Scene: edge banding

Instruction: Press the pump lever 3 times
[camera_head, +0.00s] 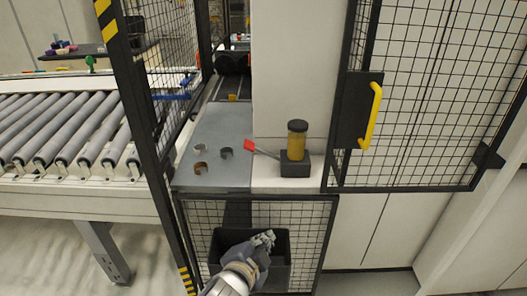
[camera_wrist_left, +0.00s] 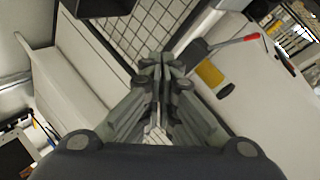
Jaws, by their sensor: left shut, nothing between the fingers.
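The pump lever (camera_head: 262,150) has a red tip (camera_head: 249,145) and sticks out to the left of its black base. The pump (camera_head: 297,145) has a yellow cylinder with a dark cap and stands upright on the white counter. My left gripper (camera_head: 268,238) is below and in front of the counter, apart from the lever. It is shut with nothing in it. In the left wrist view the lever (camera_wrist_left: 225,42) and its pump (camera_wrist_left: 208,74) show beyond the shut fingertips (camera_wrist_left: 163,62). My right gripper is not in view.
A grey plate (camera_head: 225,177) left of the pump bears several small curved clips (camera_head: 200,168). A mesh door with a yellow handle (camera_head: 371,115) stands at right. A roller conveyor (camera_head: 60,130) is at left. A black bin (camera_head: 222,238) sits below the counter.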

